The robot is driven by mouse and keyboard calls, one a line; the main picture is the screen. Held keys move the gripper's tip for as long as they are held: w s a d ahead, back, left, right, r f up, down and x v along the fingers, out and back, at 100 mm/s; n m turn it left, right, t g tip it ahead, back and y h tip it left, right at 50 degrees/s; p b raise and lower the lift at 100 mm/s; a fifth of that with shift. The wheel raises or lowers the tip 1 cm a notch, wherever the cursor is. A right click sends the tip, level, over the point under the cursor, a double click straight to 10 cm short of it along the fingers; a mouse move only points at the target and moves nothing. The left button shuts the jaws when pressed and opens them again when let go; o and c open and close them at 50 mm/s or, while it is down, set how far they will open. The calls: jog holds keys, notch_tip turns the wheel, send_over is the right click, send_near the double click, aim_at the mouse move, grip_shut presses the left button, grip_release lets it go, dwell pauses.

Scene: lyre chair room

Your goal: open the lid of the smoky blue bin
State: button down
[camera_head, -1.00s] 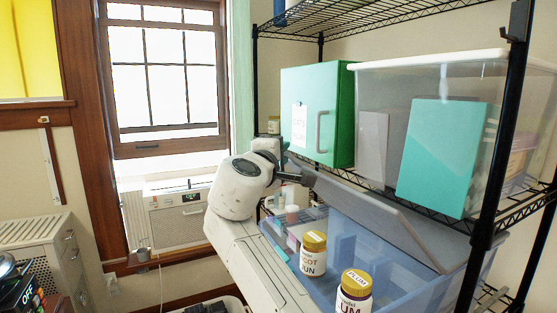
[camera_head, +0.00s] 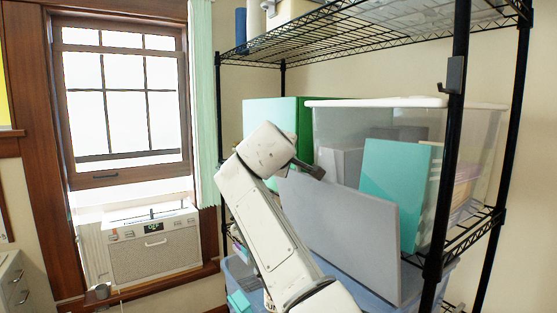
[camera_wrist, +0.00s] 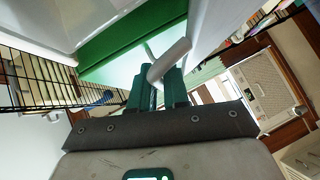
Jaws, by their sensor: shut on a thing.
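The smoky blue bin (camera_head: 238,268) sits low on the rack, largely hidden behind my arm and its lid. Its grey lid (camera_head: 345,225) is raised and tilted steeply, with its broad face toward the head camera. My gripper (camera_wrist: 160,88) is at the lid's upper left edge in the head view. In the wrist view its teal fingers are shut around a short grey piece (camera_wrist: 171,60), which appears to be part of the lid. The exact contact is hidden in the head view.
A black rack post (camera_head: 447,150) rises at the right. A window air conditioner (camera_head: 150,245) is at the left.

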jog(key=shift+d+f, duration=0.2)
jog(key=c, duration=1.3)
grip_release()
jog(key=shift+r, duration=0.1)
jog(key=shift+o, duration=0.2)
jog(key=b+v, duration=0.4)
jog(key=v, duration=0.6)
jog(key=shift+s, duration=0.35)
jog(key=shift+a, duration=0.1)
